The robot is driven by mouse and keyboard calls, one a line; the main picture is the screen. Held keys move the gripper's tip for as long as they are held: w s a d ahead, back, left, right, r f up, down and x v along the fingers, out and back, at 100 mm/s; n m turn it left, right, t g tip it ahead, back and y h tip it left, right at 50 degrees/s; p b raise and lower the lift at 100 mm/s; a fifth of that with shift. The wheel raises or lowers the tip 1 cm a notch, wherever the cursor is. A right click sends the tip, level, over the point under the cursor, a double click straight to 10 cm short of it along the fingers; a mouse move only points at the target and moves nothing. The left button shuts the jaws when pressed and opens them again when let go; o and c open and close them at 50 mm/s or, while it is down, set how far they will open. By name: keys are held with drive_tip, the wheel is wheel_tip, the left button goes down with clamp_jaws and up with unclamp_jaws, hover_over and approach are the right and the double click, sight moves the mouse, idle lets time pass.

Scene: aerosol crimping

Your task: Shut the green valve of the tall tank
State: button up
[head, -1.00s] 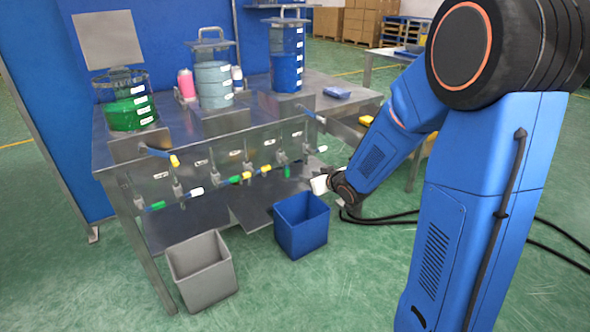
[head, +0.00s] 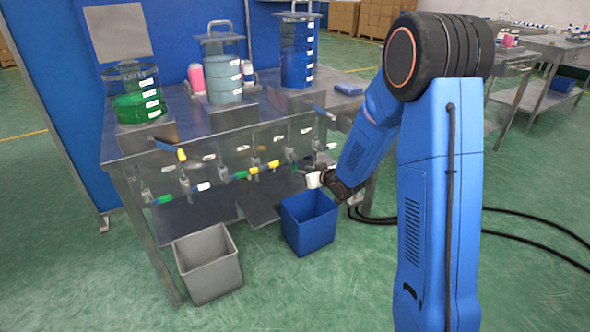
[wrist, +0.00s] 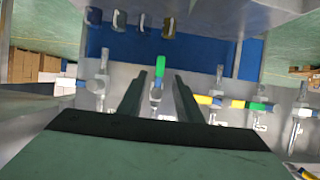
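The tall tank (head: 297,62), clear with blue liquid, stands at the right end of the bench's row of tanks. In the wrist view, a green valve handle (wrist: 160,66) lies between my fingertips and points up in the picture from its metal valve body. My gripper (wrist: 160,80) is open, one finger on each side of the handle, with gaps showing. In the head view, my gripper (head: 316,179) is low in front of the bench's valve row, above the blue bin. It hides that green handle there.
Other valves with yellow (wrist: 209,100) and green (wrist: 257,106) handles lie sideways to the right in the wrist view. A blue bin (head: 309,229) and a grey bin (head: 210,268) stand on the floor before the steel bench (head: 215,133). Black cables run behind my arm.

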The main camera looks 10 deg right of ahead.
drive_tip(key=x, duration=0.8)
drive_tip(key=shift+w+f, duration=0.1)
drive_tip(key=shift+w, duration=0.15)
clamp_jaws()
